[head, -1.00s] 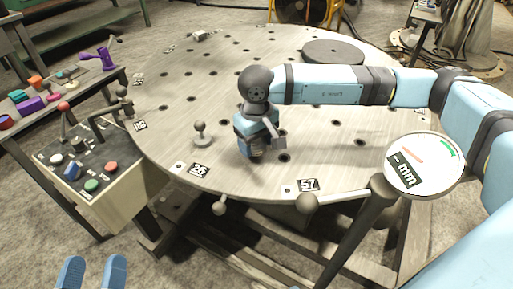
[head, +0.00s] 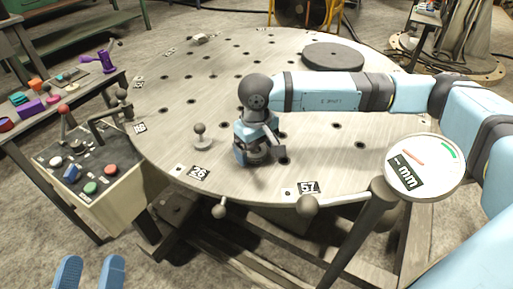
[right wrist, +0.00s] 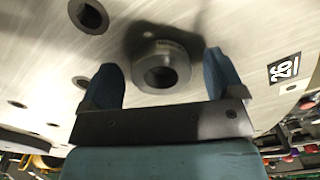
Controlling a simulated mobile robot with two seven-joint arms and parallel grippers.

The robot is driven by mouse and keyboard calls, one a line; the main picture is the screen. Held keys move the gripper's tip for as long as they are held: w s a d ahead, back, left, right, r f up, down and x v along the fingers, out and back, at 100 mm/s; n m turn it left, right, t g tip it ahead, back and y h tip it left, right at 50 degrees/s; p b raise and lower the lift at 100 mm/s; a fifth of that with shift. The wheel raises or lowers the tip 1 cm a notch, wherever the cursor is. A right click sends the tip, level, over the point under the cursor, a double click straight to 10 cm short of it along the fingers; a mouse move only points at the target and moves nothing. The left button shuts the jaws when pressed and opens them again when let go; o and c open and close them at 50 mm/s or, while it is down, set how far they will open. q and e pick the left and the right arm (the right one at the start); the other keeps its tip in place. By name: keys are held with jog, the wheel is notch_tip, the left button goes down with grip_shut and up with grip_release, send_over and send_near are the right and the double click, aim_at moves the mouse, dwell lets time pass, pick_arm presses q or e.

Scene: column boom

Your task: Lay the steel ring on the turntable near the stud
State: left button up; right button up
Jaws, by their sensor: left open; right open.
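The turntable (head: 300,100) is a large round steel plate with several dark holes. A small ball-topped stud (head: 201,135) stands upright near its front left edge, by label 26. My right gripper (head: 254,155) is low over the plate, right of the stud. The steel ring (right wrist: 160,68) shows in the right wrist view as a grey collar with a dark hole, apparently resting on the plate. It lies between the two spread blue fingers of my right gripper (right wrist: 167,85), with gaps either side. My left gripper (head: 90,274) is open and empty at the bottom left, away from the turntable.
A dark disc (head: 333,57) lies at the turntable's back right. A control box (head: 85,170) with coloured buttons and levers stands at its left. A round gauge (head: 424,165) on a post stands at the front right. A ball-ended handle (head: 308,204) sticks out at the front edge.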

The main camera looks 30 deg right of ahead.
aim_at(256, 151)
notch_tip(256, 151, up, 4)
jog(key=shift+f+p, duration=0.2)
jog(key=shift+p, duration=0.3)
pick_arm(q)
jog(key=f, duration=0.1)
jog(key=a+f+g+y+p, duration=0.1)
jog(key=f, duration=0.1)
jog(key=f+g+y, duration=0.1)
jog(key=f, duration=0.1)
jog(key=shift+w+a+f+p, duration=0.15)
jog(key=shift+a+p, duration=0.2)
jog(key=shift+p, duration=0.05)
pick_arm(e)
notch_tip(256, 151, up, 8)
jog(key=shift+r, duration=0.15)
